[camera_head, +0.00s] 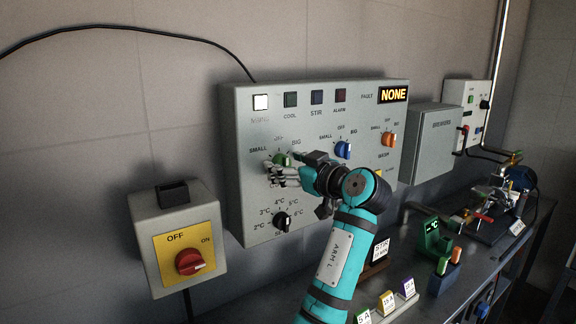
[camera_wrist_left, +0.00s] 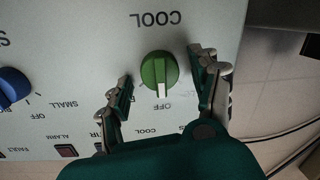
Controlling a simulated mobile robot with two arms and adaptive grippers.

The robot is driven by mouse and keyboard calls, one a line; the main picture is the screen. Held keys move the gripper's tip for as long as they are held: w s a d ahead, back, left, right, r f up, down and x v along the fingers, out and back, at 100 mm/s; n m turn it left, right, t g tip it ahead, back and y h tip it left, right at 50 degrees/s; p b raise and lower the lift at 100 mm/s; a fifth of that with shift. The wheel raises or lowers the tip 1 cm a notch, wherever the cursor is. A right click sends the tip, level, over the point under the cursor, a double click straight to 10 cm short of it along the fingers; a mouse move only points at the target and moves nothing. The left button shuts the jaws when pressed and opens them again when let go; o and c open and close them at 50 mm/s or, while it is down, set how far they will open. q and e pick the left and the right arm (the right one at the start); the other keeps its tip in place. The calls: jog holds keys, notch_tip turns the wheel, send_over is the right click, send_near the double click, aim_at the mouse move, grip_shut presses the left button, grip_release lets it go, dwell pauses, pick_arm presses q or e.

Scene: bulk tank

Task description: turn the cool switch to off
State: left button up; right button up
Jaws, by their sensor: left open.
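The green cool switch (camera_head: 281,160) is on the grey control panel (camera_head: 243,205). In the left wrist view, which shows the panel upside down, the green knob (camera_wrist_left: 158,70) has its white pointer facing down at the OFF label (camera_wrist_left: 162,106). My left gripper (camera_head: 285,166) is open at the switch. In the left wrist view its two fingers (camera_wrist_left: 163,90) stand on either side of the knob, with gaps visible. The fingers hide part of the BIG and SMALL markings. My right gripper is out of view.
A blue stir knob (camera_head: 343,149) and an orange knob (camera_head: 389,140) sit right of the switch; a black temperature dial (camera_head: 282,222) sits below. The mains lamp (camera_head: 260,102) is white; the cool lamp (camera_head: 290,99) looks dark. A red rotary switch (camera_head: 190,262) is at lower left.

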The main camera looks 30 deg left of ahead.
pick_arm(q)
jog(key=f+v, duration=0.1)
jog(key=v, duration=1.1)
jog(key=shift+r, duration=0.5)
